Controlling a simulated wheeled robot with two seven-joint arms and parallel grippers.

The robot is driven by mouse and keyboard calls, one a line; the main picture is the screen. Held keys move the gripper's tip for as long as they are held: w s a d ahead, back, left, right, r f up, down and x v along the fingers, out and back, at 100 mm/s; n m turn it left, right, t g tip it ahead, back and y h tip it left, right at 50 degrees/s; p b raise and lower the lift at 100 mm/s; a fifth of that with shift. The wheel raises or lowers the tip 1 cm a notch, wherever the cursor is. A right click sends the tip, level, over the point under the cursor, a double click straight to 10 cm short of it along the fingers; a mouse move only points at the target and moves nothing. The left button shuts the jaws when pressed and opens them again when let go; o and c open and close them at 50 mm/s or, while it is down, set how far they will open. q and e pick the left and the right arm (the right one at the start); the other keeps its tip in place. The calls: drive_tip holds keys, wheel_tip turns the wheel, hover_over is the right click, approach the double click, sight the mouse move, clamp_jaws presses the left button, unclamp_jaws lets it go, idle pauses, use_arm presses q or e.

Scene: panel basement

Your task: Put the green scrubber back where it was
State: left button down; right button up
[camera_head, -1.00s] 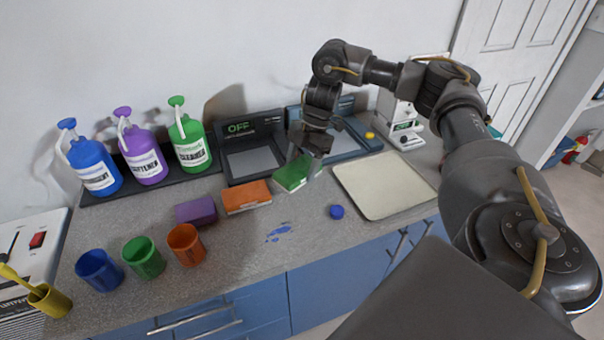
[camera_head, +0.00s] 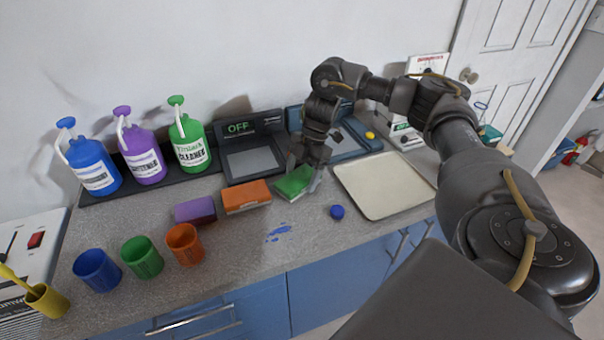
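The green scrubber (camera_head: 293,184) is at the counter, right of the orange scrubber, in line with the orange and purple ones. My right gripper (camera_head: 306,176) reaches down from above at its right and rear, with fingers around it. It appears shut on the scrubber, though the fingertips are partly hidden. The scrubber looks at or very near the counter top; I cannot tell whether it touches. My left gripper is not in view.
The orange scrubber (camera_head: 246,196) and purple scrubber (camera_head: 195,210) lie to the left. A beige tray (camera_head: 385,185) is close on the right, with a blue round cap (camera_head: 337,212) before it. A scale reading OFF (camera_head: 252,160) stands behind. Blue smears (camera_head: 278,232) mark the counter in front.

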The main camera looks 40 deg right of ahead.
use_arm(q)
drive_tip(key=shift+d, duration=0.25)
use_arm(e)
drive_tip(key=shift+o, duration=1.2)
drive_tip(key=shift+r, duration=0.15)
use_arm(q)
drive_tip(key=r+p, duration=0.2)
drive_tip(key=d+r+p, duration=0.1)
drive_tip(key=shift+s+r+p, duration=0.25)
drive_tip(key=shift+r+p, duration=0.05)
drive_tip(key=shift+p, duration=0.05)
use_arm(e)
drive_tip(key=v, duration=1.2)
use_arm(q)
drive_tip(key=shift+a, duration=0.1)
